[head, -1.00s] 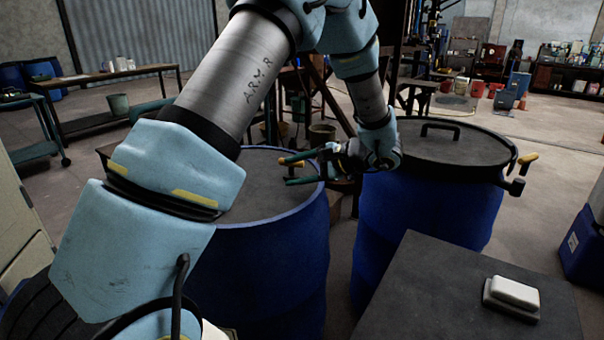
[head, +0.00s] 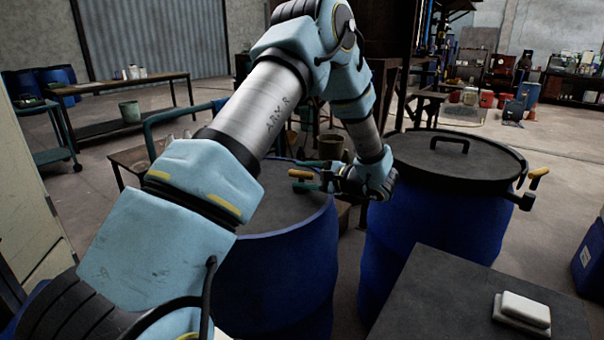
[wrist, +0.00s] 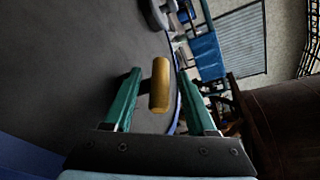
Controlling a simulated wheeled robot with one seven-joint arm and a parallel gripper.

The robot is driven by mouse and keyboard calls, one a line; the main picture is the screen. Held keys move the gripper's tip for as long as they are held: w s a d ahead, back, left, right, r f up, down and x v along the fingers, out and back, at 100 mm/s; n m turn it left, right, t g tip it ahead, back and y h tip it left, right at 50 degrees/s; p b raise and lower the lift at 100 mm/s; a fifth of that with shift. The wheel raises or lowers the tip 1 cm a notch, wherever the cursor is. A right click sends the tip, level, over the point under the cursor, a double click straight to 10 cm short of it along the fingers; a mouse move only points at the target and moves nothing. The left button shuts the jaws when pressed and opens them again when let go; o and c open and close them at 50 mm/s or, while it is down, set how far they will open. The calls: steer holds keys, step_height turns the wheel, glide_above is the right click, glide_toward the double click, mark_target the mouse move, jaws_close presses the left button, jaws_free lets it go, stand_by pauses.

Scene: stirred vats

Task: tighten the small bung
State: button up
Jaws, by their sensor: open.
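A yellow handle (head: 301,173), which I take to be the small bung, stands at the right side of the left blue vat's lid (head: 272,205). In the wrist view the yellow handle (wrist: 160,85) lies between my two green fingers, with a gap to each side. My gripper (head: 299,177) is open around it; it also shows in the wrist view (wrist: 160,74). I see no finger contact. The base of the handle is hidden, so I cannot tell how tightly it sits.
A second blue vat (head: 440,215) with a dark handled lid stands to the right, a yellow-ended clamp (head: 538,178) on its rim. A dark table (head: 470,300) with a white block (head: 525,308) is at front right. A pipe-like railing (head: 175,118) runs behind the left vat.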

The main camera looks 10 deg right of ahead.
steer(key=shift+w+a, duration=0.15)
jaws_close()
stand_by(0.4)
